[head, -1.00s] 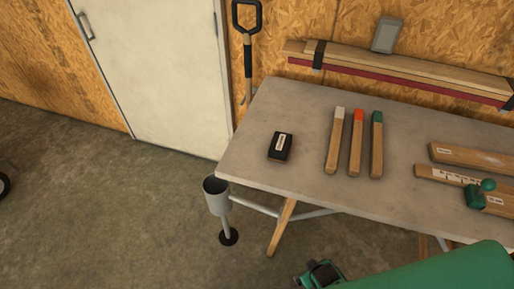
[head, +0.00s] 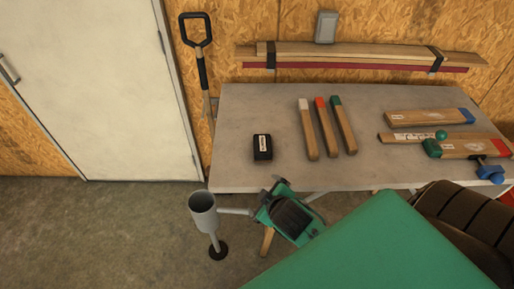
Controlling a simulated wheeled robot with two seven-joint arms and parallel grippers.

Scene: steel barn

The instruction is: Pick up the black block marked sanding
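The black block (head: 262,148) lies flat on the grey tabletop (head: 237,115), left of three wooden sticks. A pale label runs along its top; the writing is too small to read. Nothing touches the block, and bare tabletop surrounds it. I can make out neither gripper's fingertips in the head view. Large green surfaces fill the lower middle and hide part of the table's front edge.
Wooden sticks with white (head: 308,130), red (head: 326,130) and green (head: 343,128) ends lie right of the block. Wooden boards (head: 428,117) lie further right. A grey cup on a stand (head: 203,213) is by the front left corner. A spade (head: 203,75) hangs behind.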

